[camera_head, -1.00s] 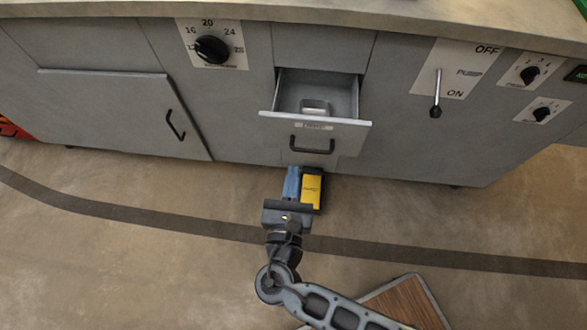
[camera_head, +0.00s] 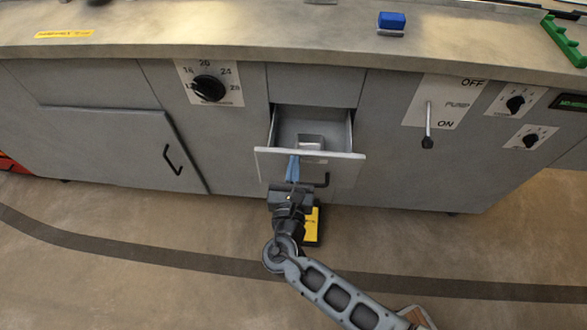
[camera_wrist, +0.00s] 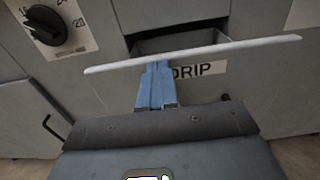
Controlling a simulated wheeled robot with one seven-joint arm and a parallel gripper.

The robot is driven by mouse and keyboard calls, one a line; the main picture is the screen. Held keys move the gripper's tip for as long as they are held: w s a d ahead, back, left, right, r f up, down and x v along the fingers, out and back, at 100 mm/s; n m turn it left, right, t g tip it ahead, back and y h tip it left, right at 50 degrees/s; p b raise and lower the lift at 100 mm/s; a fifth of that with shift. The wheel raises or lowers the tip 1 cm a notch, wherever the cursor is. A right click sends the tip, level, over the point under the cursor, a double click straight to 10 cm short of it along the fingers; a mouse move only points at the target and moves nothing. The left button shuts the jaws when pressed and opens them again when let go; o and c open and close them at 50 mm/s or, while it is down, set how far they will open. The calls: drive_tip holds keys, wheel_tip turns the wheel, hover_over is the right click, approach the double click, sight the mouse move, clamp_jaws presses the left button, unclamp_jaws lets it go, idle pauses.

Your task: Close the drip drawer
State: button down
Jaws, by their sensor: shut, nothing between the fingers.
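The drip drawer (camera_head: 345,170) is a grey drawer pulled out of the cabinet, with a light front rim and a black handle. Its open inside shows a small light block (camera_head: 311,142). In the wrist view the drawer's rim (camera_wrist: 230,48) and part of its "DRIP" label show. My gripper (camera_head: 293,160) has its blue fingers shut and empty, in front of the drawer front, left of the handle. In the wrist view the fingertips (camera_wrist: 155,68) reach up to just below the rim. I cannot tell whether they touch the drawer front.
A yellow and black object (camera_head: 313,226) lies on the floor below the drawer. A dial (camera_head: 208,88) is left of the drawer and a pump lever (camera_head: 428,125) is right of it. A blue block (camera_head: 392,20) and a green rack (camera_head: 563,40) sit on the countertop.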

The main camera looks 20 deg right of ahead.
drive_tip(key=b+x, duration=0.5)
drive_tip(key=x, duration=1.1)
drive_tip(key=shift+r, duration=0.15)
drive_tip(key=shift+d, duration=0.1)
